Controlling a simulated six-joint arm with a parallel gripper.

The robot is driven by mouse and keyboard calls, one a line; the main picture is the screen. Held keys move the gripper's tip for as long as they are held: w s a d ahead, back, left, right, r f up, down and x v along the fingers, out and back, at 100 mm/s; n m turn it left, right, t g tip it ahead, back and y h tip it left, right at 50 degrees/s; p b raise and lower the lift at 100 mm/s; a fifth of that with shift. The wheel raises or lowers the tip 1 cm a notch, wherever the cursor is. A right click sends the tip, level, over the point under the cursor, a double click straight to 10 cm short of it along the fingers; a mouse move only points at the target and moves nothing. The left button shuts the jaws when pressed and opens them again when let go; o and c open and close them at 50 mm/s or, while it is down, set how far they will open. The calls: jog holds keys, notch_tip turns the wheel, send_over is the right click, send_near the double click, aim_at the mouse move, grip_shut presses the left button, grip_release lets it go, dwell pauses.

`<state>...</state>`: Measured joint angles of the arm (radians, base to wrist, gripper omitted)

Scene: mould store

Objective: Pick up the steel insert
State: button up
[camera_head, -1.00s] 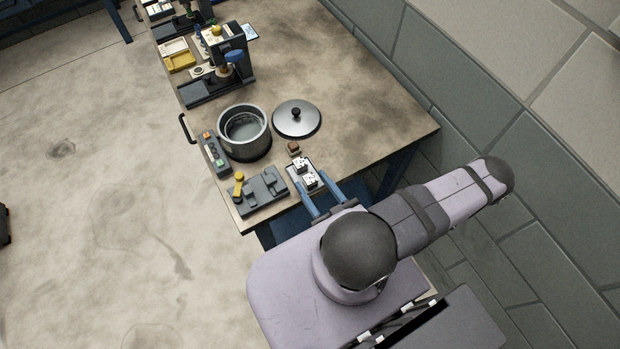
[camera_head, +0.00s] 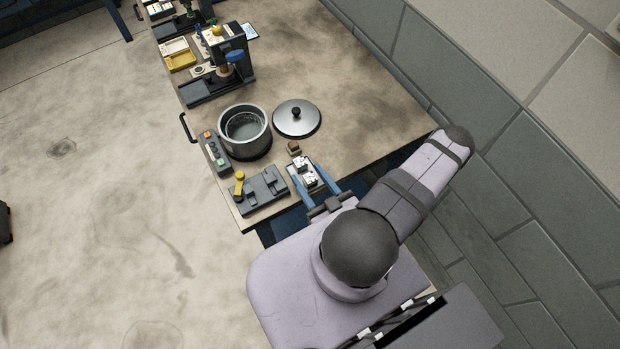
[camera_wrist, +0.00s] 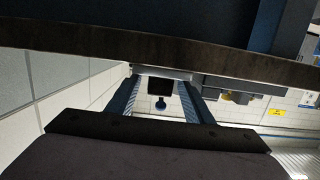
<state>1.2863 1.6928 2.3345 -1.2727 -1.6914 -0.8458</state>
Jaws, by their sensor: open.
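My gripper (camera_head: 306,174) is at the near edge of the bench, its two blue fingers open on either side of a small pale tray. On the tray are two white blocks with dark marks, a far one (camera_head: 298,162) and a near one (camera_head: 310,179). I cannot tell which piece is the steel insert; no plain steel piece is clear at this size. In the wrist view, my gripper (camera_wrist: 160,78) is open, with a dark block shape and a blue knob showing between the fingers; I cannot tell how far off they are.
A grey fixture with a yellow lever (camera_head: 239,185) is left of my gripper. Beyond it are a button box (camera_head: 213,152), a pot of liquid (camera_head: 245,150), a lid (camera_head: 296,121) and a small brown block (camera_head: 293,147). The bench (camera_head: 370,115) is clear on the right.

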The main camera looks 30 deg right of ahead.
aim_at(310, 177)
grip_shut()
jog(key=shift+r, duration=0.15)
notch_tip(310, 177, up, 8)
jog(key=p, duration=0.7)
jog(key=shift+f, duration=0.25)
jog(key=shift+r, duration=1.15)
